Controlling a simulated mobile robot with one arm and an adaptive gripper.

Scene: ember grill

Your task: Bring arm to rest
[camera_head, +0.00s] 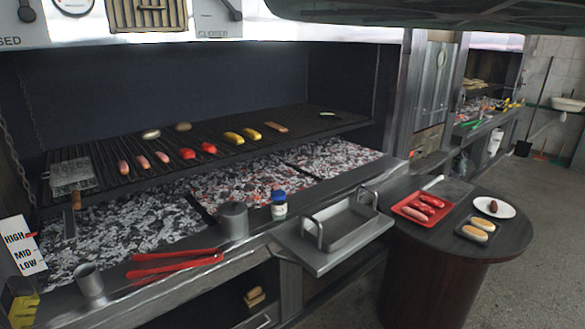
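My gripper is not in this view, so its state and anything in it are hidden. A dark, smooth shape fills the upper right edge of the head view; I cannot tell whether it is part of my arm. The grill grate (100,172) holds several sausages (162,157), red peppers (208,148) and yellow pieces (233,138). Ember beds glow grey and red below it.
A metal tray (335,235) juts out. A round table (455,250) bears a red tray (408,211). Floor is clear at lower right.

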